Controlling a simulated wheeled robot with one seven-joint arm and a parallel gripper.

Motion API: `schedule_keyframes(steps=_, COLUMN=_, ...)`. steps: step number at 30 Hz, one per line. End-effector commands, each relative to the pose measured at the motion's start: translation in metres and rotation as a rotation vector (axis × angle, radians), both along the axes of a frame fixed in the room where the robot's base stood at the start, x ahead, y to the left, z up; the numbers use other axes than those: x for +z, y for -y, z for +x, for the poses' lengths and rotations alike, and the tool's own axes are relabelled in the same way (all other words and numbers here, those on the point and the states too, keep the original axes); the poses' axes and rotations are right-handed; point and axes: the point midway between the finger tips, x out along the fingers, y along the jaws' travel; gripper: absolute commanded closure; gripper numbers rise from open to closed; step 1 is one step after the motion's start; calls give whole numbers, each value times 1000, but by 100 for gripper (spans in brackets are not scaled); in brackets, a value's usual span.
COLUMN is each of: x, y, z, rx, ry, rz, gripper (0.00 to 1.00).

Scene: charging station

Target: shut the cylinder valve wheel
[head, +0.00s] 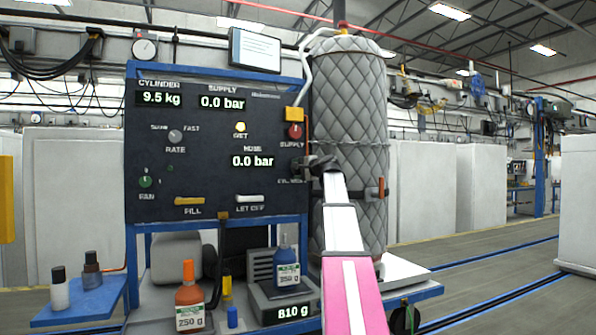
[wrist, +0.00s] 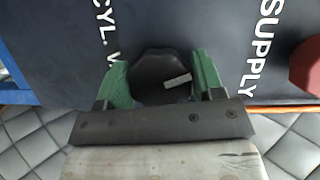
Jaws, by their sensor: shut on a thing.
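The cylinder valve wheel is a dark knob with a pale mark (wrist: 165,78), in the wrist view at the middle, on the dark panel. My gripper (wrist: 163,82) has green fingers on both sides of the wheel and is shut on it. In the head view my gripper (head: 322,166) reaches the panel's right edge, at the end of my white and pink arm. There it covers most of the wheel and part of the cylinder label below. The quilted grey cylinder (head: 348,110) stands upright just behind my arm.
The panel (head: 200,145) shows 9.5 kg for the cylinder and 0.0 bar for supply and hose. A red supply knob (head: 296,131) sits just above my gripper; it also shows at right in the wrist view (wrist: 306,66). Bottles stand on the scale (head: 290,308) and bench below.

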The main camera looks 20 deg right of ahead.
Motion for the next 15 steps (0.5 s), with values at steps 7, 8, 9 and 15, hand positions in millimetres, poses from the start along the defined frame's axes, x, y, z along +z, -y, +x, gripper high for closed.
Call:
schedule_keyframes(steps=7, x=-1, y=0, z=-1, rx=-1, ry=-7, rz=197, gripper=62)
schedule_keyframes(steps=8, x=-1, y=0, z=-1, rx=-1, ry=-8, rz=216, gripper=62)
schedule_keyframes(steps=9, x=-1, y=0, z=-1, rx=-1, ry=-10, rz=241, gripper=62)
schedule_keyframes(steps=15, x=-1, y=0, z=0, rx=-1, ry=-13, rz=335, gripper=62)
